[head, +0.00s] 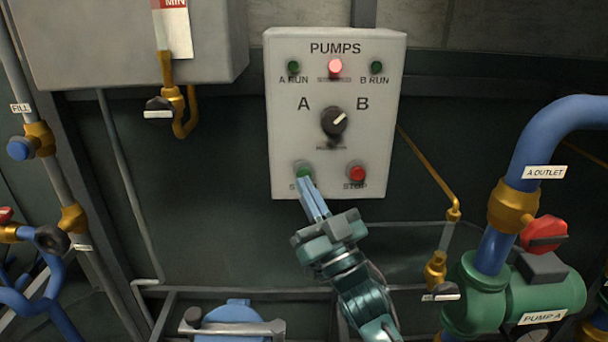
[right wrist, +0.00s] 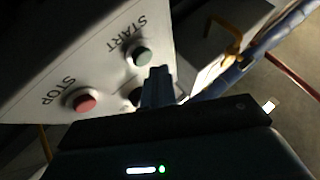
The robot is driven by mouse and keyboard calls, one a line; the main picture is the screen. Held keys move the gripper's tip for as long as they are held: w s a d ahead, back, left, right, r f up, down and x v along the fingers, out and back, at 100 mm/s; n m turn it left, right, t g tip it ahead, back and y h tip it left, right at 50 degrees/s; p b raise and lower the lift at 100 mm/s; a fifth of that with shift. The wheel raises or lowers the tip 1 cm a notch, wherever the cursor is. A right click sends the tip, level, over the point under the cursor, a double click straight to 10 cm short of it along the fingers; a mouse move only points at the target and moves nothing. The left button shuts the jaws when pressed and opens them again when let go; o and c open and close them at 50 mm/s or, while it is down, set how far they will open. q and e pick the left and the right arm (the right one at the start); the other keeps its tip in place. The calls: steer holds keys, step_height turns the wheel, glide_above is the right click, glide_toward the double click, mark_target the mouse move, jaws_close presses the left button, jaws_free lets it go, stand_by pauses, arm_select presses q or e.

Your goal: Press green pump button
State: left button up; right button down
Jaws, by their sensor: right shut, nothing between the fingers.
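The green START button (head: 304,171) is at the lower left of the white PUMPS panel (head: 285,110). The right wrist view shows the green button (right wrist: 142,57) beside its START label. My right gripper (head: 308,186) is shut and empty, its fingers pointing up at the panel. Its tips are at or just in front of the green button and hide part of its label in the head view. In the right wrist view the fingertips (right wrist: 158,70) appear just beside the button; I cannot tell whether they touch it. My left gripper is not in view.
The red STOP button (head: 356,173) is right of the green one. A black selector knob (head: 334,122) sits between A and B, its mark slanting toward B. A red lamp (head: 335,68) glows; both RUN lamps look dark green. Pump A (head: 545,298) stands lower right.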

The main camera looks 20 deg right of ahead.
stand_by(0.7)
steer(key=shift+w+d, duration=0.1)
steer(key=shift+w, duration=0.35)
steer(key=shift+w+d, duration=0.15)
steer(key=shift+w, duration=0.3)
stand_by(0.6)
steer(key=shift+s, duration=0.1)
steer(key=shift+s+a+p, duration=0.25)
steer(key=shift+s+p, duration=0.05)
steer(key=shift+s, duration=0.5)
